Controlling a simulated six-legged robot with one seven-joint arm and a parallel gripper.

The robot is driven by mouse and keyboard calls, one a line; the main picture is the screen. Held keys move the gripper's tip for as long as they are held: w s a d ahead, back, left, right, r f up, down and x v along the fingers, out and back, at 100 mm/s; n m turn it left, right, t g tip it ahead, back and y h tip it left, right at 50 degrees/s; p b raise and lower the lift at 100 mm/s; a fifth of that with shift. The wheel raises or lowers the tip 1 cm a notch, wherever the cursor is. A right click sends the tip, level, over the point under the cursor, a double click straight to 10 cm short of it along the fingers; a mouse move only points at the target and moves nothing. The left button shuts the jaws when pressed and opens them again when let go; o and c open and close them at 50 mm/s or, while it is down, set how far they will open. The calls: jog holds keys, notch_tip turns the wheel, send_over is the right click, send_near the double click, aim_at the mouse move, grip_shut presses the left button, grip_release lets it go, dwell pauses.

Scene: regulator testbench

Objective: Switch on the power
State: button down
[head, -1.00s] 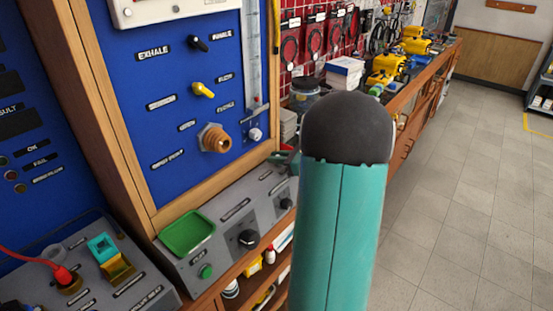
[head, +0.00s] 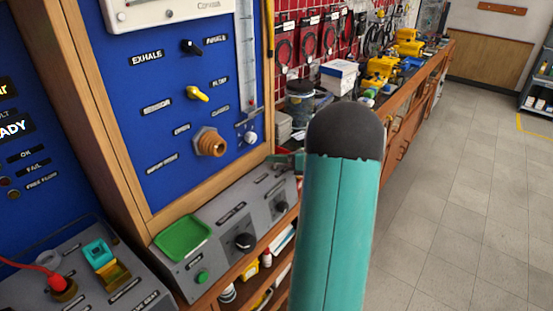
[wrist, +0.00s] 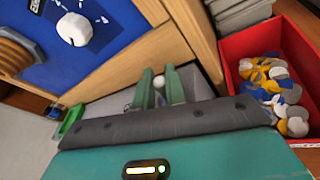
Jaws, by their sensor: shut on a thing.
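In the wrist view my gripper (wrist: 160,93) has its two green fingers closed on a small switch with a pale round tip (wrist: 158,82). The switch is at the back right end of the grey control box (head: 215,254). In the head view my gripper (head: 292,161) shows only in part at that end of the box, beside my teal arm link, and the switch is hidden. The left display (head: 12,125) is lit and shows text ending in "ADY".
A green tray (head: 182,238) and a black knob (head: 244,242) are on the grey box. The blue panel (head: 160,105) with a brass fitting (head: 209,142) rises behind. A red bin (wrist: 297,45) of mixed pieces lies right of my gripper in the wrist view.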

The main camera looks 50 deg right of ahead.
jog(key=c, duration=1.8)
grip_release()
jog(key=shift+o, duration=0.2)
jog(key=shift+s+d, duration=0.1)
jog(key=shift+s, duration=0.05)
jog(key=v, duration=1.3)
jog(key=shift+s, duration=0.25)
jog(key=shift+r, duration=0.1)
